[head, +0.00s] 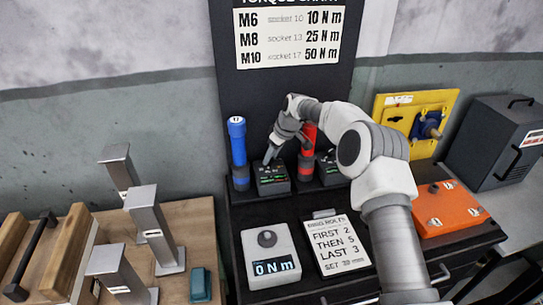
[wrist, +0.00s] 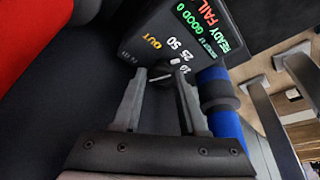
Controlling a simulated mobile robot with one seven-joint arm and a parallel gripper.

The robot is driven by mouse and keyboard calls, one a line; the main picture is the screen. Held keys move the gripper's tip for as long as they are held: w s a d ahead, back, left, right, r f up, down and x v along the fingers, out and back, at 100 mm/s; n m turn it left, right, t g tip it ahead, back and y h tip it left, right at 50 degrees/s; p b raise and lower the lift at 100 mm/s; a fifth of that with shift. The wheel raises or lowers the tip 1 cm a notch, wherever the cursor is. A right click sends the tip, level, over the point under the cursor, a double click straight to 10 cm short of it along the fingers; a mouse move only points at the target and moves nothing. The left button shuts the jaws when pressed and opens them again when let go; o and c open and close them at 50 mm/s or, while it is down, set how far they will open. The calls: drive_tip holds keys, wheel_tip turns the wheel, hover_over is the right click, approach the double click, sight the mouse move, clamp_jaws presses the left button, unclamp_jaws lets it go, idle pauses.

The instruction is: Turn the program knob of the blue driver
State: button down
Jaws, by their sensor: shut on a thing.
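The blue driver (head: 237,145) stands upright at the left of the black bench, its blue and black body also in the wrist view (wrist: 224,122). Its dark control box (head: 272,187) is beside it, with a lit display reading READY, FAIL, GOOD 0 (wrist: 208,30). The program knob (wrist: 161,74) is small and dark, with OUT, 50, 25 and 10 printed around it. A white mark shows at the knob's edge near 25 and 10. My gripper (wrist: 161,80) is shut on the knob, one finger on each side. In the head view my gripper (head: 268,160) reaches down onto the box; the knob is hidden there.
A red driver (head: 308,140) and a second dark box (head: 328,168) stand close on the right. In front are a grey box reading 0 N m (head: 283,243) and a note board (head: 338,245). Metal posts (head: 155,230) stand at the left.

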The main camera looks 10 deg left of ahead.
drive_tip(key=shift+c, duration=2.2)
unclamp_jaws()
drive_tip(key=shift+r, duration=0.1)
drive_tip(key=v, duration=1.7)
drive_tip(key=shift+r, duration=0.15)
drive_tip(key=shift+s, duration=0.15)
drive_tip(key=s+d+r+m+t+h, duration=0.1)
drive_tip(key=s+d+r+m+h, duration=0.15)
drive_tip(key=s+d+r, duration=0.5)
drive_tip(key=s+d+r+m+t+h, duration=0.15)
drive_tip(key=s+d+r+m, duration=0.3)
drive_tip(key=s+d, duration=0.55)
drive_tip(key=s+d+f+m, duration=0.1)
drive_tip(key=s+d+m, duration=0.1)
drive_tip(key=s, duration=0.5)
drive_tip(key=s+d+f+m+t, duration=0.1)
drive_tip(key=s+d+f+m, duration=0.1)
drive_tip(key=s, duration=0.6)
drive_tip(key=s+d+f+m, duration=0.2)
drive_tip(key=s+d, duration=0.2)
drive_tip(key=s, duration=0.3)
drive_tip(key=shift+d, duration=0.25)
